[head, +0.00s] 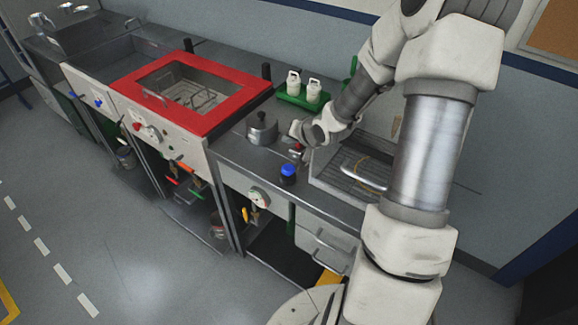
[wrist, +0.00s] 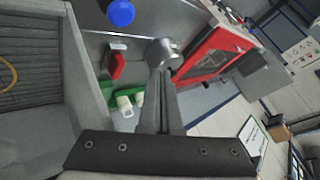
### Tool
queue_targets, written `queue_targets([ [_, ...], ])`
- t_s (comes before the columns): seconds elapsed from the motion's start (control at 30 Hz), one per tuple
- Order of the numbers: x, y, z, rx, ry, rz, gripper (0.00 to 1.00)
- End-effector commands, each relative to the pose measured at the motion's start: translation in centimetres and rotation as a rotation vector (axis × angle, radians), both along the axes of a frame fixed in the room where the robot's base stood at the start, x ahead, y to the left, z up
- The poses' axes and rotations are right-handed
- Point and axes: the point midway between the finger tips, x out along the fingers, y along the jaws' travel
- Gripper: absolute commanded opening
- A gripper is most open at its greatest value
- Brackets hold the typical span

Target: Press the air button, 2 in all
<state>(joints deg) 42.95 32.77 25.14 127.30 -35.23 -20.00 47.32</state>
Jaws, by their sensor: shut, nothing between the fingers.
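A blue round-topped button (head: 288,170) stands on the steel counter near its front edge; it also shows at the top of the wrist view (wrist: 120,13). A small red part (wrist: 117,66) stands behind it, partly hidden by my gripper in the head view. No label shows which is the air button. My gripper (head: 297,136) is shut and empty above the counter, behind the blue button and apart from it. Its closed fingers (wrist: 162,78) point away from the camera in the wrist view.
A steel pot (head: 262,131) stands just left of my gripper. A red-framed window hatch (head: 222,116) lies further left. A green tray (head: 291,99) with two white bottles (head: 313,91) is behind. A grey open box with a handle (head: 357,176) stands right of the blue button.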

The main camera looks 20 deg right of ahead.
Motion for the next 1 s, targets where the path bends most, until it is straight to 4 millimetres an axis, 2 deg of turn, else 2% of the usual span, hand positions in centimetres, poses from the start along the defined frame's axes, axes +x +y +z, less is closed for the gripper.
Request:
queue_targets([
  [0.17,0.0,0.0,-0.2,-0.001,0.001,0.0,0.0],
  [0.37,0.0,0.0,-1.2,-0.002,0.0,0.001,0.0],
  [1.0,0.0,0.0,-8.4,-0.002,0.001,0.0,0.0],
])
